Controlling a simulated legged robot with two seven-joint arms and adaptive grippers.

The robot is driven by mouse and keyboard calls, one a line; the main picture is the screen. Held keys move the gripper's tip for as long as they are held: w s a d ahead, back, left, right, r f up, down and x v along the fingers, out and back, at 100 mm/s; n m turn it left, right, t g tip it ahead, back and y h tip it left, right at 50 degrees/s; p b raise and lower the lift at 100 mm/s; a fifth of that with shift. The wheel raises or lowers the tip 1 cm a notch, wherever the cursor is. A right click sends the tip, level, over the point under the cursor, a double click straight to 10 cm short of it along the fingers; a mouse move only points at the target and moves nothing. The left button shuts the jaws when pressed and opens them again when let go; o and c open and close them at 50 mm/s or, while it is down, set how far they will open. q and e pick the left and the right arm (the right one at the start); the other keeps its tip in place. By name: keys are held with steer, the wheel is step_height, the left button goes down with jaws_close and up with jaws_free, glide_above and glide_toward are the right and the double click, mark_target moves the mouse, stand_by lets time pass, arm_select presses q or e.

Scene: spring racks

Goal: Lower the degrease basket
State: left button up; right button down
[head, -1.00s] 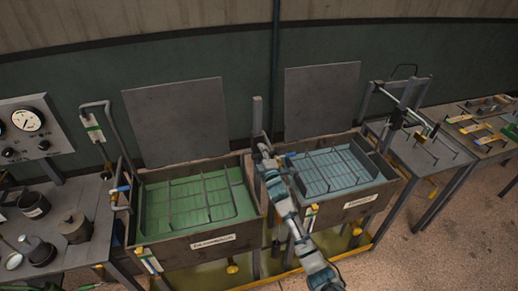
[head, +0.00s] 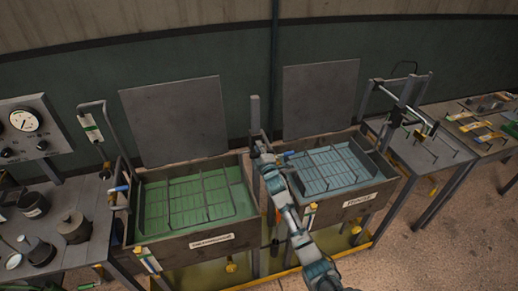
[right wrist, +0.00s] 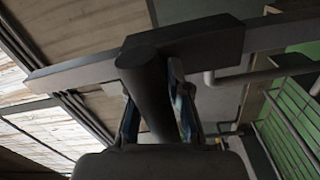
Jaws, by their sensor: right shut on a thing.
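A dark wire basket (head: 201,201) sits in the green-filled tank (head: 147,241) on the left in the head view. The tank's front label is too small to read surely. My right gripper (head: 262,152) is at the upright post between the two tanks, just right of the green tank. In the right wrist view it is shut on a dark round grip (right wrist: 148,88), which joins a dark crossbar (right wrist: 186,42). How that bar connects to the basket is hidden. My left gripper is not in view.
A blue-filled tank (head: 362,201) with another wire frame stands to the right. Raised grey panels (head: 178,120) stand behind both tanks. A pipe (head: 112,135) rises at the green tank's left. A side table (head: 62,255) holds pots; racks stand on the right tables.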

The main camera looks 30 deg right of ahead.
step_height(320, 180, down, 17)
steer(key=b, duration=0.9)
steer(key=shift+s+f+b, duration=0.15)
steer(key=shift+f+b, duration=0.05)
steer(key=shift+b, duration=0.2)
steer(key=c, duration=1.1)
jaws_free()
steer(key=shift+c, duration=0.2)
steer(key=shift+r, duration=0.15)
steer(key=shift+r, duration=0.1)
steer(key=v, duration=1.1)
steer(key=shift+s, duration=0.3)
steer(key=shift+a, duration=0.1)
